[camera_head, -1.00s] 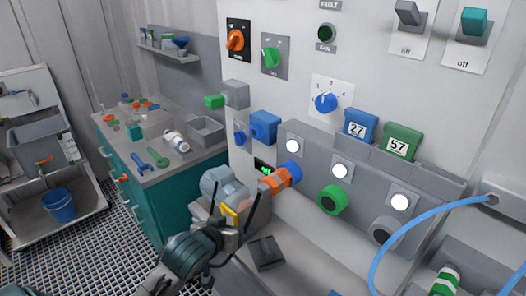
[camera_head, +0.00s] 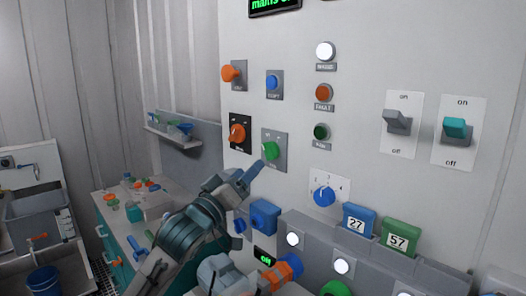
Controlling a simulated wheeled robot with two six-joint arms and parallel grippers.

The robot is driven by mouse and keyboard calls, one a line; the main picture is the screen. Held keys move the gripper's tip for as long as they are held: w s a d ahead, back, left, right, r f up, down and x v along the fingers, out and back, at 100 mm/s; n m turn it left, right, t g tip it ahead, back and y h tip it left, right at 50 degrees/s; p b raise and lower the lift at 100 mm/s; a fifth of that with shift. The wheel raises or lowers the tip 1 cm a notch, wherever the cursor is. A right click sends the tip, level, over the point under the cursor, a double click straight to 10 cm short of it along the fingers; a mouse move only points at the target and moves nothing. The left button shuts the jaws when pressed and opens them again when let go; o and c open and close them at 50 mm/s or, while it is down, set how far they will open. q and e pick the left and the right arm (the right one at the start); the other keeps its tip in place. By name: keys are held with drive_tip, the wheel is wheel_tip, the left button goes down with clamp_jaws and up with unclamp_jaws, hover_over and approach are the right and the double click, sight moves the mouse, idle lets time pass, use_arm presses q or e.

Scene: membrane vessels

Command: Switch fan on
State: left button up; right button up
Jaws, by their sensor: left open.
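No label that I can read names a fan. A green knob (camera_head: 270,150) sits on a grey plate on the wall panel, its label too small to read. My left gripper (camera_head: 250,176) is open, raised just below and left of this knob; I cannot tell whether it touches it. An orange rotary knob (camera_head: 238,134) on a black plate is left of it. A grey toggle switch (camera_head: 397,122) and a teal toggle switch (camera_head: 455,128), both marked on and off, are on the right. My right gripper is not in view.
Above are an orange button (camera_head: 231,73), a blue button (camera_head: 273,83), and a column of lamps (camera_head: 324,92). A blue dial (camera_head: 324,196) and numbered blue (camera_head: 358,220) and green (camera_head: 401,237) blocks lie lower right. A workbench (camera_head: 112,232) stands left.

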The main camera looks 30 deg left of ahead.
sight(265, 152)
use_arm(q)
drive_tip(key=p+x, duration=0.2)
drive_tip(key=x, duration=0.4)
drive_tip(key=shift+w+r+p, duration=0.25)
drive_tip(key=shift+w+p, duration=0.05)
drive_tip(key=shift+w+d, duration=0.1)
drive_tip(key=shift+w, duration=0.5)
drive_tip(key=c, duration=1)
drive_tip(key=shift+o, duration=0.2)
